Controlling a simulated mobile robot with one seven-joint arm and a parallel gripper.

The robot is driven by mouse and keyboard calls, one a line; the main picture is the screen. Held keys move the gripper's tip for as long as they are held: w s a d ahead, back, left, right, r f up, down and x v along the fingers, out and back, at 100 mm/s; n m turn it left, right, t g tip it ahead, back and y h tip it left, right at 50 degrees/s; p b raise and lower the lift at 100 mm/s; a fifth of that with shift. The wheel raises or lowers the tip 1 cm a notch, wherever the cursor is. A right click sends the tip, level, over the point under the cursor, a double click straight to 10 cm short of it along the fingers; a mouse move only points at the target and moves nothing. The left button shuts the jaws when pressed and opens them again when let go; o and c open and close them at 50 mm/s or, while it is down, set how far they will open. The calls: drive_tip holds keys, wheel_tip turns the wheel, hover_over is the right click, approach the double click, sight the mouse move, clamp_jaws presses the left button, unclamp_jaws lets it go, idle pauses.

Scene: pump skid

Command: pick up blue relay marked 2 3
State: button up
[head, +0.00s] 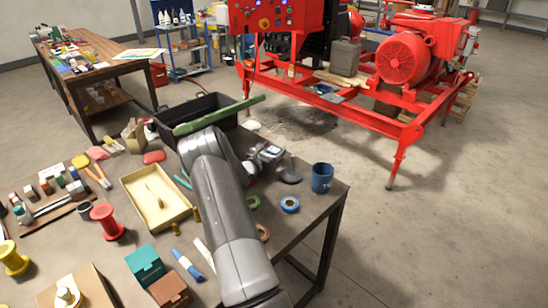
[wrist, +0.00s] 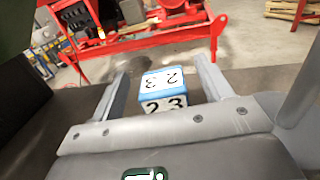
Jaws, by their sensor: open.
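The blue relay (wrist: 163,92) shows in the wrist view as a small block with white faces, blue edges and the black marking 2 3 on its top and near side. It stands on the dark table top. My gripper (wrist: 164,70) is open, with one finger to the left of the relay and one to the right. The gap between the fingers lines up with the relay; whether they reach down around it I cannot tell. In the head view my gripper (head: 266,154) is low over the table's far right part, and I cannot make out the relay there.
A black crate (head: 165,130) stands left of my gripper, with a green bar (head: 218,116) across it. A grey stand (head: 290,174), a blue mug (head: 322,178) and a blue tape roll (head: 290,205) are to the right. A cream tray (head: 133,190) lies left of my arm.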

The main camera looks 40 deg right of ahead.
sight(276, 147)
drive_tip(key=shift+w+d+f, duration=0.15)
drive_tip(key=shift+d+f, duration=0.05)
drive_tip(key=shift+d, duration=0.55)
drive_tip(key=shift+w+d+f, duration=0.1)
drive_tip(key=shift+d+f, duration=0.05)
drive_tip(key=shift+d, duration=0.55)
drive_tip(key=c, duration=1.1)
drive_tip(key=shift+c, duration=0.2)
drive_tip(key=shift+r, duration=0.1)
